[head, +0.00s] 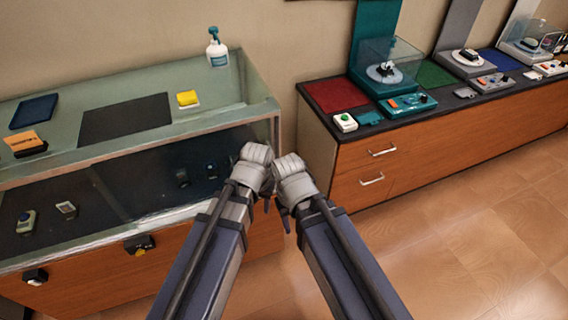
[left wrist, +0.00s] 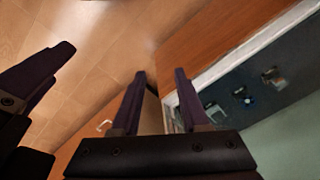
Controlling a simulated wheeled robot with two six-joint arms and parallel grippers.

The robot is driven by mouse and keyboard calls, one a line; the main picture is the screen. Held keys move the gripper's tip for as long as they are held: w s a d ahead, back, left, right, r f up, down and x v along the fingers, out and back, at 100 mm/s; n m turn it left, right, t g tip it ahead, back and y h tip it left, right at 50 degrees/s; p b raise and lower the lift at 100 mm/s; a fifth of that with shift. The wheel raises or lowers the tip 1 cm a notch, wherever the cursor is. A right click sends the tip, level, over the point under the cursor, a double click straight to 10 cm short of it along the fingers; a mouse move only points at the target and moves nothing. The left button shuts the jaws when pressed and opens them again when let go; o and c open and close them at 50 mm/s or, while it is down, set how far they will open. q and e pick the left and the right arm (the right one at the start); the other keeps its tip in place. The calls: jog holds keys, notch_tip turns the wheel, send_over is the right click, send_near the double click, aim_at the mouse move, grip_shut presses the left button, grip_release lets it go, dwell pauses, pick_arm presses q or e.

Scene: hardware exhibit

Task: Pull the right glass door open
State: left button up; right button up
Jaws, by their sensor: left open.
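The display case (head: 272,104) stands at the left, with a dark glazed front above a wooden base. The right glass door (head: 150,172) is the right part of this front; it looks flush, though I cannot make out its edges or a handle clearly. My left gripper (head: 267,203) hangs by the case's right front corner, apart from the glass. Its two fingers are spread and empty in the left wrist view (left wrist: 160,74). My right gripper (head: 284,214) is close beside it on the right; its fingers are mostly hidden by its wrist.
Small devices (head: 27,221) sit behind the glass. A drawer cabinet (head: 350,160) stands right. The floor (head: 470,230) is clear there.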

pick_arm(q)
jog(key=w+d+r+t+h, duration=0.1)
jog(key=w+d+t, duration=0.1)
jog(key=w, duration=0.7)
jog(key=w+d+r+t+h, duration=0.1)
jog(key=w+d, duration=0.1)
jog(key=w, duration=0.6)
jog(key=b+x, duration=0.4)
jog(key=x, duration=0.1)
jog(key=b+x, duration=0.2)
jog(key=b, duration=0.1)
jog(key=shift+w+a+f, duration=0.3)
jog(key=shift+f, duration=0.05)
grip_shut()
